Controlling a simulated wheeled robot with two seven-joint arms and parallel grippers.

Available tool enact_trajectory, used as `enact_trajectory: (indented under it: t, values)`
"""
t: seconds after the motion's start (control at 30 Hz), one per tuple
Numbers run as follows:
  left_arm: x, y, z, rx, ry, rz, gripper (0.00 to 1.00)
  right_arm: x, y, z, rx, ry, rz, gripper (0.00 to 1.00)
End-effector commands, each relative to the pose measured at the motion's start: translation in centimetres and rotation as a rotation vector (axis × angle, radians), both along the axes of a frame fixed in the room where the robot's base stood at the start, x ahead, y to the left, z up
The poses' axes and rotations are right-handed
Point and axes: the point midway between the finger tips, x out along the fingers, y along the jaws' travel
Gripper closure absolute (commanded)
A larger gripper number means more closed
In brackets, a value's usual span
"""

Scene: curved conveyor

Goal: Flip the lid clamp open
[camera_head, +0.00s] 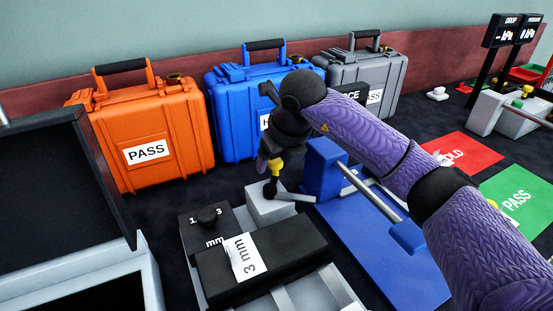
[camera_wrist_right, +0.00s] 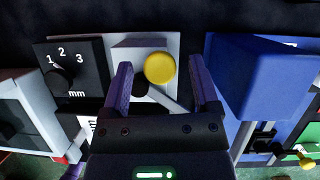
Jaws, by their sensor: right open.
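The lid clamp is a lever with a yellow knob (camera_head: 275,166) and a black joint on a light grey block (camera_head: 268,207). The knob stands up above the block, and a grey bar lies to its right. In the right wrist view the yellow knob (camera_wrist_right: 160,68) is between my two purple fingers. My right gripper (camera_head: 270,158) is open and reaches down over the clamp; contact with the knob cannot be told. A black lid (camera_head: 290,250) with a "3 mm" label lies in front of the block. My left gripper is out of view.
A black dial (camera_head: 207,217) marked in mm sits left of the clamp. A blue fixture (camera_head: 325,172) with a post and rod stands close at right. Orange (camera_head: 185,115), blue (camera_head: 228,100) and grey (camera_head: 390,75) cases stand behind. A dark-screened grey unit (camera_head: 125,262) is at left.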

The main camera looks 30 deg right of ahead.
Motion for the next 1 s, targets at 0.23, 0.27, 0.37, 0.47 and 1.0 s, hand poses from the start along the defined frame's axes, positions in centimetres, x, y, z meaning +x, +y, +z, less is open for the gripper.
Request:
enact_trajectory:
  t: [0.23,0.27,0.37,0.47,1.0]
  values:
    - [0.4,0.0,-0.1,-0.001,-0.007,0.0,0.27,0.0,0.0,0.0,0.0,0.0,0.0,0.69]
    - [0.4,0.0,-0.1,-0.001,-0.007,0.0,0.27,0.0,0.0,0.0,0.0,0.0,0.0,0.75]
    - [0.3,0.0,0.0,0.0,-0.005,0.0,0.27,0.0,0.0,0.0,0.0,0.0,0.0,0.96]
    - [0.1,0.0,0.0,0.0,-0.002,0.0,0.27,0.0,0.0,0.0,0.0,0.0,-0.001,1.0]
    - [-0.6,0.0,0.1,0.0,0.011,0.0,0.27,0.0,0.0,0.0,0.0,0.0,-0.001,1.0]
